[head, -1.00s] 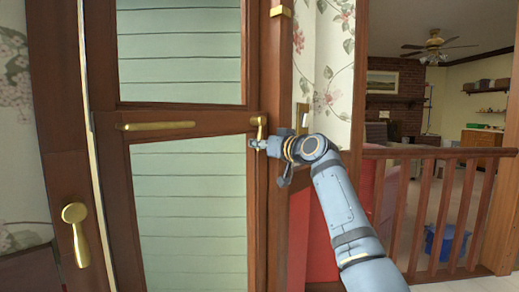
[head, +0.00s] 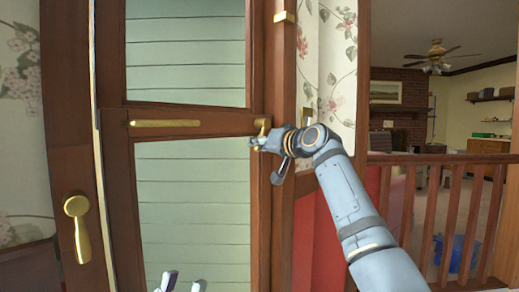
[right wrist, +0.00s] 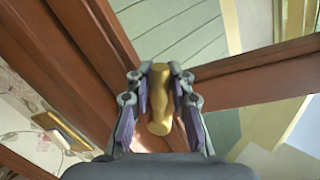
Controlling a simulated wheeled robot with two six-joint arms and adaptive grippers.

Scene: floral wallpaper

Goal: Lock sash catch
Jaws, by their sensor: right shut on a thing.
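The brass sash catch (head: 263,127) sits on the right edge of the wooden window frame, where the middle rail meets the side post. My right gripper (head: 258,144) is at the catch's lower end. In the right wrist view its fingers (right wrist: 160,104) are shut on the brass catch handle (right wrist: 160,82), with one finger on each side. The handle stands lengthwise between the pads. My left gripper (head: 182,285) shows only its fingertips at the bottom edge; they are apart, and nothing shows between them.
A brass bar (head: 165,123) lies along the middle rail. A brass lever handle (head: 78,225) is on the left post, and a small brass piece (head: 284,17) is higher on the right post. A wooden railing (head: 460,205) stands at the right. Space before the lower pane is mostly clear.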

